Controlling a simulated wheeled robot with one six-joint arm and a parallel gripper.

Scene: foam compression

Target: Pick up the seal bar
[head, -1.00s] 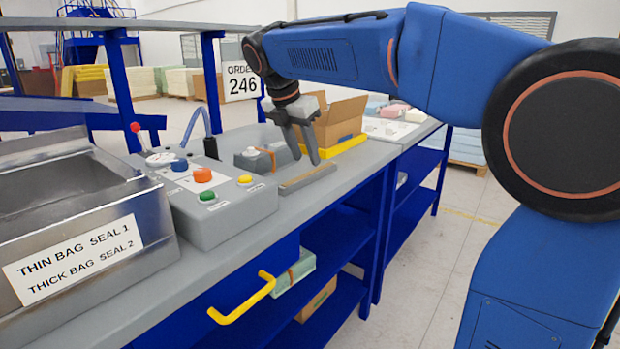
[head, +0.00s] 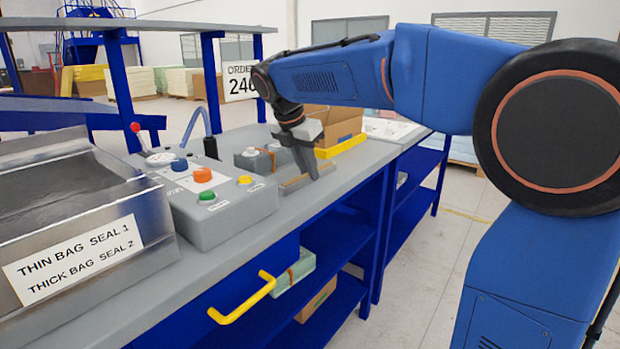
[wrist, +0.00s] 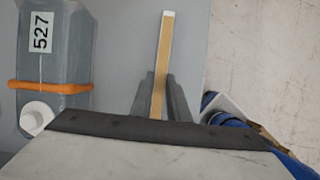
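The seal bar (head: 291,184) is a slim grey bar with a tan strip along it, lying on the grey bench near its front edge. In the wrist view the seal bar (wrist: 163,45) runs up and down the picture, its far end pale. My gripper (head: 314,174) points down over the bar's right part in the head view. In the wrist view my gripper (wrist: 161,80) has one finger on each side of the bar. It looks open around the bar; I cannot tell how low the fingertips reach. The gripper body hides the bar's near end.
A control box with coloured buttons (head: 222,206) stands left of the bar. A grey bottle-like container with an orange band (wrist: 52,60), labelled 527, lies beside the bar. A cardboard box (head: 340,124) and yellow edge (head: 343,146) are behind. The bench's front edge is close.

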